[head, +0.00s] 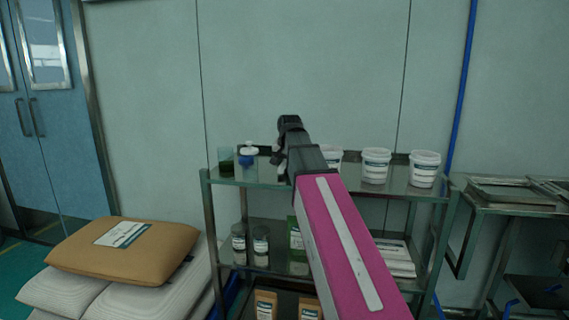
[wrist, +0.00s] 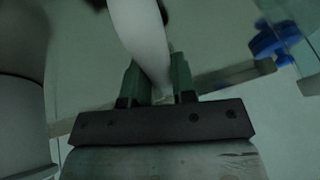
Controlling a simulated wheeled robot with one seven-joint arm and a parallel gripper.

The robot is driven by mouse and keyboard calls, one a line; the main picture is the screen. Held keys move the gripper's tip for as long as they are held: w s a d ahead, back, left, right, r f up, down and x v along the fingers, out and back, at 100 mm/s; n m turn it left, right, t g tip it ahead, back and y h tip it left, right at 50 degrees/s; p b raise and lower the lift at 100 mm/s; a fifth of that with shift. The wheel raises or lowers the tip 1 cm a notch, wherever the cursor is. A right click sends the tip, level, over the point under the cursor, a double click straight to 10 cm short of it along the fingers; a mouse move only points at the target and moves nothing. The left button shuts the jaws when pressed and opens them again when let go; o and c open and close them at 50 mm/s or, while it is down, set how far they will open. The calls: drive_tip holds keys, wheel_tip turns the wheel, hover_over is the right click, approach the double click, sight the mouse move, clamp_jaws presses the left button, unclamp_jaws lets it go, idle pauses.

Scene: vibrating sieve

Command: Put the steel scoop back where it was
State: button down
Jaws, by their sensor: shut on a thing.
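My gripper (wrist: 158,80) is shut on a pale, smooth, elongated piece (wrist: 142,35), which I take to be the steel scoop. It runs between the two fingers and up out of the top of the wrist view. In the head view my arm reaches over the top of the steel shelf rack (head: 262,184), between the bottles on the left and the white tubs on the right. There my own arm hides the fingertips and I cannot make out the scoop. Whether the scoop touches the shelf cannot be told.
Jars and packets fill the lower shelves. Stacked sacks (head: 125,250) lie left; a steel frame table (head: 510,205) stands right.

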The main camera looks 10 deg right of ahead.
drive_tip(key=shift+f, duration=0.15)
drive_tip(key=c, duration=0.9)
unclamp_jaws()
drive_tip(key=shift+c, duration=0.2)
drive_tip(key=v, duration=1.2)
